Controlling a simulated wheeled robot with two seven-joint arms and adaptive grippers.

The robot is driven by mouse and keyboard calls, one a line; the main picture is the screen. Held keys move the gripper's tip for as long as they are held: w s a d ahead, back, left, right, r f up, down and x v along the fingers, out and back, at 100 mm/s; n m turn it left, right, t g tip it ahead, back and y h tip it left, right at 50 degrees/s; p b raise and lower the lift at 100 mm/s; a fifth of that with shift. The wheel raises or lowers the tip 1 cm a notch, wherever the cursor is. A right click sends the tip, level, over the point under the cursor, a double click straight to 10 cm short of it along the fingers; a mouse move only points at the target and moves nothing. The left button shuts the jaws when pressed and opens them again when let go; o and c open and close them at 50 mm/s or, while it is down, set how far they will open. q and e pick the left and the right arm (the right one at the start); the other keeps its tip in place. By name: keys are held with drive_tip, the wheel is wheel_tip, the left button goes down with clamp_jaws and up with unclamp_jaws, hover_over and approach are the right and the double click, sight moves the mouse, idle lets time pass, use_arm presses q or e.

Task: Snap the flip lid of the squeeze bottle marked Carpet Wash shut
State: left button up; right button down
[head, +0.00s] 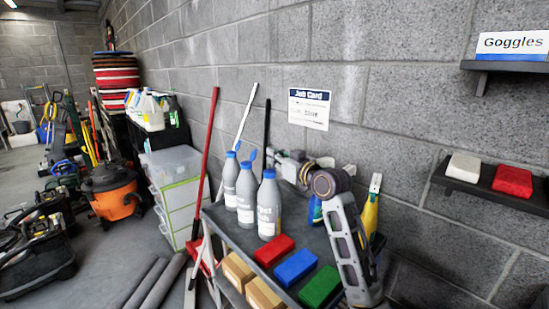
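Three grey squeeze bottles with blue caps stand upright on the dark cart top (318,240). The front right bottle (268,212) has a partly visible label whose letters look like "pet", so it may be Carpet Wash. My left gripper is out of view.
Red (274,250), blue (296,267) and green (320,287) pads lie on the cart, with tan blocks (238,270) to their left. A yellow spray bottle (371,215) is behind my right arm. A shelf (490,192) holds white and red pads.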

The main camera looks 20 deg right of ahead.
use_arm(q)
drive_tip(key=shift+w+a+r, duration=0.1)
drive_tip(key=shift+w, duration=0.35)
use_arm(e)
drive_tip(key=shift+a+n+p, duration=0.25)
drive_tip(key=shift+n+p, duration=0.05)
drive_tip(key=shift+n, duration=0.5)
drive_tip(key=shift+s+a+f+n+p, duration=0.1)
drive_tip(key=shift+a+n+p, duration=0.2)
drive_tip(key=shift+n, duration=0.45)
drive_tip(key=shift+s+a+f+n+p, duration=0.1)
drive_tip(key=shift+a+n+p, duration=0.25)
drive_tip(key=shift+n, duration=0.45)
drive_tip(key=shift+s+a+f+n+p, duration=0.15)
drive_tip(key=shift+n+p, duration=0.25)
drive_tip(key=shift+n, duration=0.35)
drive_tip(key=shift+a+n, duration=0.1)
drive_tip(key=shift+n, duration=0.3)
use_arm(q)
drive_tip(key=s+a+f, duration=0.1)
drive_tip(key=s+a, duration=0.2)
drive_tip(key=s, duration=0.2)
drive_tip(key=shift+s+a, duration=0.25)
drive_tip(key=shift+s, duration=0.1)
use_arm(e)
drive_tip(key=c, duration=2.2)
unclamp_jaws()
